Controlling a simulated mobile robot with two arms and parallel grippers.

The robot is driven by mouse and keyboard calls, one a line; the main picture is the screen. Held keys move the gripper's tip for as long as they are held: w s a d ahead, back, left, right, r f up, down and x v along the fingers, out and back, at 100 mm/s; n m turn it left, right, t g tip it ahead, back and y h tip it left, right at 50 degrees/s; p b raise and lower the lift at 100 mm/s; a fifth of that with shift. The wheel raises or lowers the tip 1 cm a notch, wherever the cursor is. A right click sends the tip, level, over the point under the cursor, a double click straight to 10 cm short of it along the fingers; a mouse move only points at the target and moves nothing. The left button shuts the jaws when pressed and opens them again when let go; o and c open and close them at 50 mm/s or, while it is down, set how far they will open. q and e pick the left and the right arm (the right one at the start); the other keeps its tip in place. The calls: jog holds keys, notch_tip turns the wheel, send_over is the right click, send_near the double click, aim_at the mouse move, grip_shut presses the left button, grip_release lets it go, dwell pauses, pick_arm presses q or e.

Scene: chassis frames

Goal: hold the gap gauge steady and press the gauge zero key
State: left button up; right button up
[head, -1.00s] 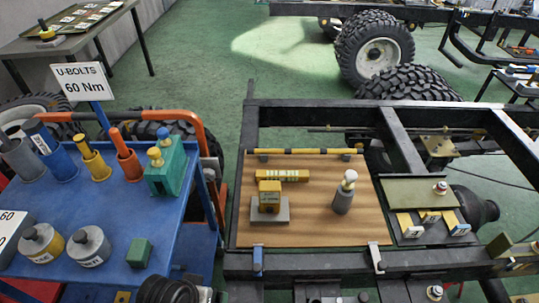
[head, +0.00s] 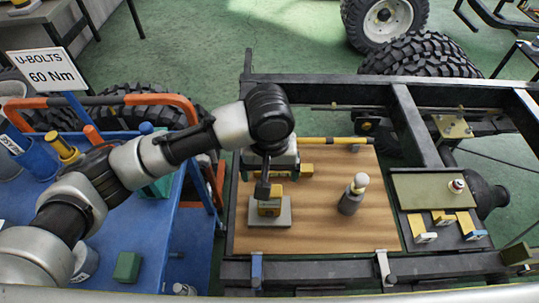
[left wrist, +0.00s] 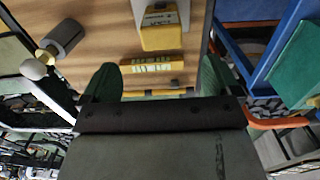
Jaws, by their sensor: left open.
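Contact with the gauge cannot be told. My right gripper is not in view.
A grey cylinder with a pale knob (head: 352,195) stands right of the gauge on the board (head: 320,230). A yellow marked bar (left wrist: 152,64) lies behind the gauge. A blue cart (head: 190,240) is at left. Clamps hold the board's front edge.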

aim_at(270, 201)
pick_arm(q)
jog(key=shift+a, duration=0.1)
notch_tip(270, 201, down, 10)
jog(key=shift+r, duration=0.15)
jog(key=shift+f, duration=0.4)
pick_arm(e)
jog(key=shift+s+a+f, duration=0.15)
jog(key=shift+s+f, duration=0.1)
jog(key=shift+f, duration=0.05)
pick_arm(q)
jog(key=c, duration=1.1)
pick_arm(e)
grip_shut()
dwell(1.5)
